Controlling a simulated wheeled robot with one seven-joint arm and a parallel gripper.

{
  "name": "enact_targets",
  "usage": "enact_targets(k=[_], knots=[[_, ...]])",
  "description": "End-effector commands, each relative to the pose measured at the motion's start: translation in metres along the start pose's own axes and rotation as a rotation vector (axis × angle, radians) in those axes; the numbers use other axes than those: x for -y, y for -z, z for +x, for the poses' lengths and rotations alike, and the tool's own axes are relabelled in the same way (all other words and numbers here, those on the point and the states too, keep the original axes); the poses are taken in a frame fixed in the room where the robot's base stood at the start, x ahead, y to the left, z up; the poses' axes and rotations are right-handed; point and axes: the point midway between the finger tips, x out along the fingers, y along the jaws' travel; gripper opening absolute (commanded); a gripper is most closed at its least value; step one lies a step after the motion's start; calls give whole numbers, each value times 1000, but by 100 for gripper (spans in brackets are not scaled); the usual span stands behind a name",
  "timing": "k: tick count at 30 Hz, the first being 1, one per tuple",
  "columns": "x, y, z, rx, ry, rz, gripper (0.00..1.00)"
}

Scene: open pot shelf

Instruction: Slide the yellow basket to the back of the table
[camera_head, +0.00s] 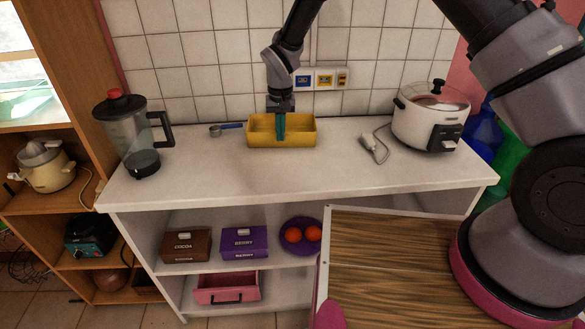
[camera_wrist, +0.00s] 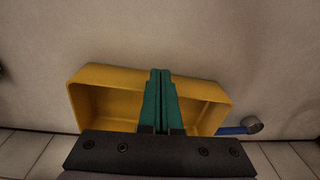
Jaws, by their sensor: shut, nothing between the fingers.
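The yellow basket (camera_head: 300,132) sits on the white table (camera_head: 210,172) in the head view, towards its back edge near the tiled wall. It is a shallow open tray and looks empty. My gripper (camera_head: 281,140) is shut, with its teal fingers pointing down at the basket's front wall. In the wrist view the shut fingers (camera_wrist: 160,75) cross over the yellow basket (camera_wrist: 205,90) and reach its near-side rim. I cannot tell whether they touch it. Part of the basket is hidden behind the fingers and the gripper body.
A blue-handled measuring scoop (camera_head: 226,128) lies just left of the basket. A blender (camera_head: 135,135) stands at the left end, a white cooker (camera_head: 430,118) at the right with its plug (camera_head: 374,148) on the table. The tabletop in front of the basket is clear.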

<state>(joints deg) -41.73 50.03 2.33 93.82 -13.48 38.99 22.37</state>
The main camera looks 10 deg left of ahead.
Motion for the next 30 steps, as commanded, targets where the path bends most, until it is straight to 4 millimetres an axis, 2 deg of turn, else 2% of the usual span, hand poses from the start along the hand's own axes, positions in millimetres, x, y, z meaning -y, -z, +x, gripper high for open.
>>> enact_targets(k=[1,2,30], knots=[[-15,-18,24,49,-31,11,0],[-15,-18,23,49,-31,11,0],[-7,-20,-36,43,-23,3,0]])
